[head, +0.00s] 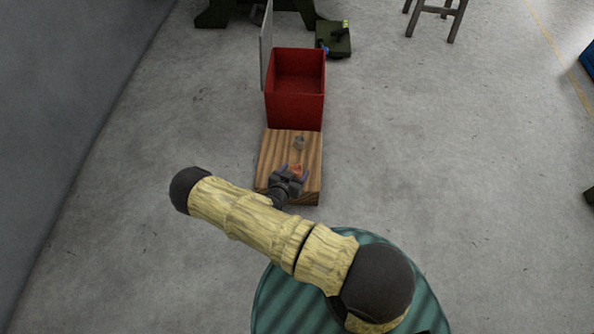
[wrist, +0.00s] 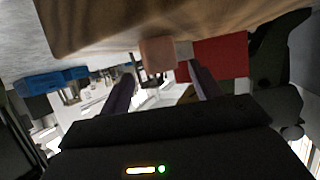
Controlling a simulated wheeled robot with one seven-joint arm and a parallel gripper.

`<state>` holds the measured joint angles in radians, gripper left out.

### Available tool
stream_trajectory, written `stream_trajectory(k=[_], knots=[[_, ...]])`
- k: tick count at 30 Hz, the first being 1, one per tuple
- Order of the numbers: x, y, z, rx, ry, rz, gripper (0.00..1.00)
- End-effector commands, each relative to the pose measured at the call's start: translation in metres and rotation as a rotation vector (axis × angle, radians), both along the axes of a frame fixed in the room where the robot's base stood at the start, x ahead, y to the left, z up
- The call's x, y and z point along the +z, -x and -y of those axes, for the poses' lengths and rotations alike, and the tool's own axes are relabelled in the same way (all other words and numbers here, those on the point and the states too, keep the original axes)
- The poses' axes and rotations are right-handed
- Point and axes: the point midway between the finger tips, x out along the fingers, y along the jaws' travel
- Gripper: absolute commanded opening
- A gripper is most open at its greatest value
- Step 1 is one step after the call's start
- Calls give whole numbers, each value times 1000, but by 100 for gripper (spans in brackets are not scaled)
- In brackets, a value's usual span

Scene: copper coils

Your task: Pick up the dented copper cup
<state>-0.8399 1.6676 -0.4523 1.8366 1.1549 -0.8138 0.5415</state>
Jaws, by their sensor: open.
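A small copper-orange cup (head: 297,169) sits on a wooden block (head: 277,147) in the head view. It also shows at the top middle of the wrist view as a pinkish-brown cup (wrist: 157,53). My gripper (head: 293,175) is open at the near part of the block, right by the cup. In the wrist view its two purple fingers (wrist: 162,78) stand apart, with the cup beyond and between their tips. Nothing is held. Whether a finger touches the cup, and any dent, cannot be told.
A small grey object (head: 299,143) stands on the block behind the cup. An open red box (head: 295,112) with a raised grey lid (head: 266,45) stands just behind the block.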

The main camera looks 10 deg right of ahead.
Motion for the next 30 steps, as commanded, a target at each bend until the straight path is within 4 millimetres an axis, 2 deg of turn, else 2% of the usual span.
stream_trajectory(k=[6,12,29,30], knots=[[-17,-18,11,0,1,2,63],[-23,-34,23,-1,0,0,63],[-21,-36,25,0,0,0,63],[-21,-36,25,0,0,0,58]])
